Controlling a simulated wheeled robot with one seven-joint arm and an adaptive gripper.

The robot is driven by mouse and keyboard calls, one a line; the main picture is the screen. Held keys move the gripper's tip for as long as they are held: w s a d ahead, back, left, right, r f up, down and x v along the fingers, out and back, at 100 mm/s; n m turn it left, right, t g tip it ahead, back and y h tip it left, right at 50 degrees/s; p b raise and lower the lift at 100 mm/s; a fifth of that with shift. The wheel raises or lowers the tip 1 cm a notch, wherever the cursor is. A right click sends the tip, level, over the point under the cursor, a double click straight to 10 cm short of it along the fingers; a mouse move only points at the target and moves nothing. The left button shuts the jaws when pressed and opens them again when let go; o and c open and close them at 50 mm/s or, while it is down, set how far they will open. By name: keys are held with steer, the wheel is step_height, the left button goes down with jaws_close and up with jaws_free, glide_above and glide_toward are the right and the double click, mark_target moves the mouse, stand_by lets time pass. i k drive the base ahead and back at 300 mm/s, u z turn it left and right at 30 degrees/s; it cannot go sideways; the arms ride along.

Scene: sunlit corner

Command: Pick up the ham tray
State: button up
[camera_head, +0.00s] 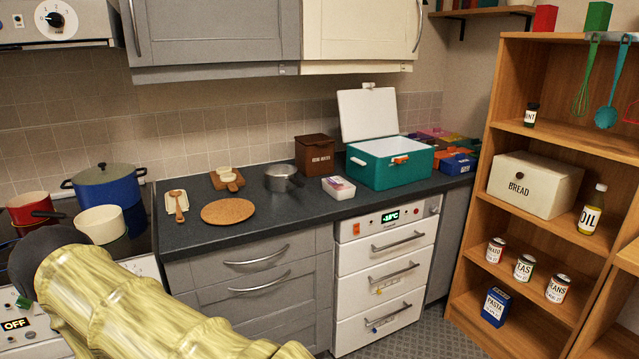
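A small whitish tray with pink contents (338,187), which looks like the ham tray, lies flat on the dark countertop (270,231). It sits just left of the teal box and right of a grey pot. Its label is too small to read. My arm crosses the lower left of the picture in a yellowish cover with a dark rounded joint. My gripper does not show in this view, so its relation to the tray is hidden.
The teal box (377,172) stands with its white lid raised. A lidded grey pot (282,178), a brown canister (315,155) and a round cork mat (229,211) share the counter. Pots stand on the stove at left. A wooden shelf (484,182) stands at right.

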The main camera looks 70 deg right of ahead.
mark_target(337, 186)
steer(key=z, duration=0.45)
steer(key=i, duration=1.55)
steer(key=z, duration=1.8)
steer(key=i, duration=0.75)
steer(key=z, duration=0.8)
